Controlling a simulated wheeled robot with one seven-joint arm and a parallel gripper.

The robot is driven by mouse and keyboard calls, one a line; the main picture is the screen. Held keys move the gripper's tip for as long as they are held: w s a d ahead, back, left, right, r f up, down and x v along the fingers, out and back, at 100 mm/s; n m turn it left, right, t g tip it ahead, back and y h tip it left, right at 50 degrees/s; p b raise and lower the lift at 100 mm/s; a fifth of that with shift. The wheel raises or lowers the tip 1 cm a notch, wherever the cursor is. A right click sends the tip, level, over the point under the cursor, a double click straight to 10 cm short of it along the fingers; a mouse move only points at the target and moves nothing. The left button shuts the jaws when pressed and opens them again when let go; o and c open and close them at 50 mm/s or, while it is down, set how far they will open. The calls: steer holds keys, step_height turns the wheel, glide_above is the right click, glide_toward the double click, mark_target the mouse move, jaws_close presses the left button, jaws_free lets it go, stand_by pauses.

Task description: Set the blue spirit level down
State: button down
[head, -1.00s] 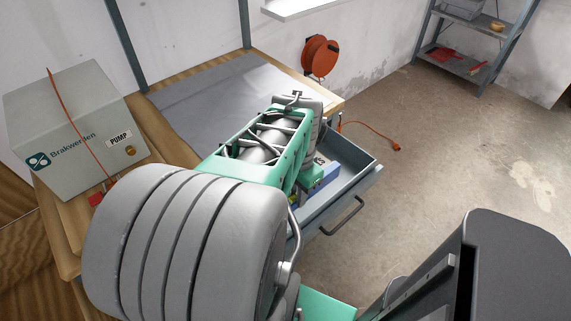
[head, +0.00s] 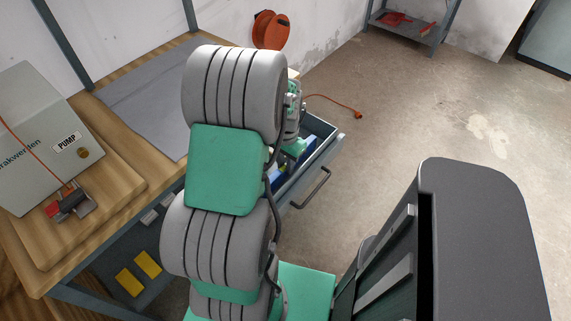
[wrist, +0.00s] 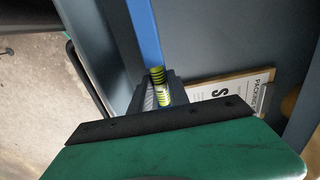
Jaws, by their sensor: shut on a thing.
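The blue spirit level (wrist: 146,38) runs up from my gripper in the wrist view, with a yellow-green vial (wrist: 159,84) at the jaws. My gripper (wrist: 154,92) is shut on it. The level lies along the wall inside the open grey drawer (wrist: 201,42); whether it touches the drawer floor I cannot tell. In the head view, a piece of blue (head: 280,171) shows in the drawer (head: 325,157), and my arm hides most of the level and the gripper.
A paper with print (wrist: 237,84) lies in the drawer. The workbench (head: 120,165) carries a pump box (head: 35,140), a red clamp-like item (head: 68,205) and a grey mat (head: 150,100). An orange reel (head: 270,30) hangs on the wall. The floor to the right is clear.

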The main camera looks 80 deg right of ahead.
steer(key=shift+f, duration=0.1)
steer(key=c, duration=1.3)
jaws_free()
steer(key=shift+o, duration=0.2)
step_height(320, 180, up, 12)
steer(key=w+a+r+n, duration=0.1)
steer(key=w+a+n, duration=0.25)
steer(key=w, duration=0.35)
steer(key=w+a+r+n, duration=0.2)
steer(key=w+a+n, duration=0.15)
steer(key=w, duration=0.35)
steer(key=w+a+n+t, duration=0.1)
steer(key=w+a+n, duration=0.4)
steer(key=w+a, duration=0.6)
steer(key=s+a+n+t, duration=0.1)
steer(key=a+n, duration=1)
steer(key=a, duration=1.2)
steer(key=shift+s+a+r+p, duration=0.15)
steer(key=shift+a+r+p, duration=0.15)
